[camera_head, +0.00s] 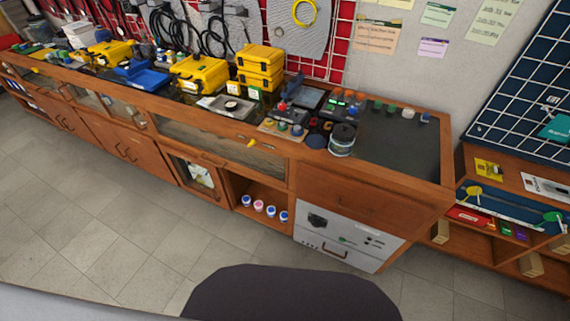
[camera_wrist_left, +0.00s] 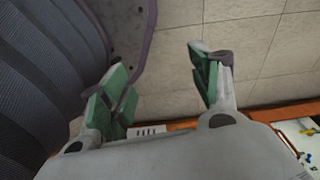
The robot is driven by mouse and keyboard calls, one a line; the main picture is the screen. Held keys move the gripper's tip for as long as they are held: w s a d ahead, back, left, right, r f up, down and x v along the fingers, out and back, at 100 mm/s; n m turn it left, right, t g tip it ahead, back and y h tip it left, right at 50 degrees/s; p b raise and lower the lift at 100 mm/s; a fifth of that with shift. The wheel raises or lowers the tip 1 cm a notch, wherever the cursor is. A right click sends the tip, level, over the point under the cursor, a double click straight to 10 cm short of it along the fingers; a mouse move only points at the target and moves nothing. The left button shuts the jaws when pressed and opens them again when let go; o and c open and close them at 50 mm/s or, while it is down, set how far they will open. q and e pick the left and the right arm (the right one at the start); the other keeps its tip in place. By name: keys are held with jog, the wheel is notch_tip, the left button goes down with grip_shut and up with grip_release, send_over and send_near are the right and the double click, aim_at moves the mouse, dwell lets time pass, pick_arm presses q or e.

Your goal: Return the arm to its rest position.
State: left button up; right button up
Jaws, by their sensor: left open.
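My left gripper (camera_wrist_left: 160,85) shows in the left wrist view. Its two fingers with green pads stand wide apart, and nothing is between them. Grey floor tiles lie behind the gap. The head view shows neither gripper and no arm that I can make out. My right gripper is in neither view.
A long wooden workbench (camera_head: 330,183) runs across the head view. Yellow cases (camera_head: 200,73), a jar (camera_head: 342,140) and small coloured parts stand on it. A shelf unit (camera_head: 480,245) stands at the right. The tiled floor (camera_head: 100,220) before the bench is clear.

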pick_arm(q)
jog(key=s+a+r+p, duration=0.1)
jog(key=s+r+p, duration=0.1)
jog(key=s+p, duration=0.4)
jog(key=s+a+r+p, duration=0.2)
jog(key=s+p, duration=0.4)
jog(key=shift+a+r, duration=0.3)
jog(key=shift+r, duration=0.1)
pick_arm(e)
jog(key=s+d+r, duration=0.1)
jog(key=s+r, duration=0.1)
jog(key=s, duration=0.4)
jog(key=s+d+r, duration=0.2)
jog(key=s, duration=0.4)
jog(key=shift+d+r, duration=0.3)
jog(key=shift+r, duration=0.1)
pick_arm(q)
jog(key=shift+s+f, duration=0.1)
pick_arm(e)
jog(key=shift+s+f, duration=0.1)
pick_arm(q)
notch_tip(320, 180, down, 4)
jog(key=b, duration=0.5)
jog(key=shift+f, duration=0.25)
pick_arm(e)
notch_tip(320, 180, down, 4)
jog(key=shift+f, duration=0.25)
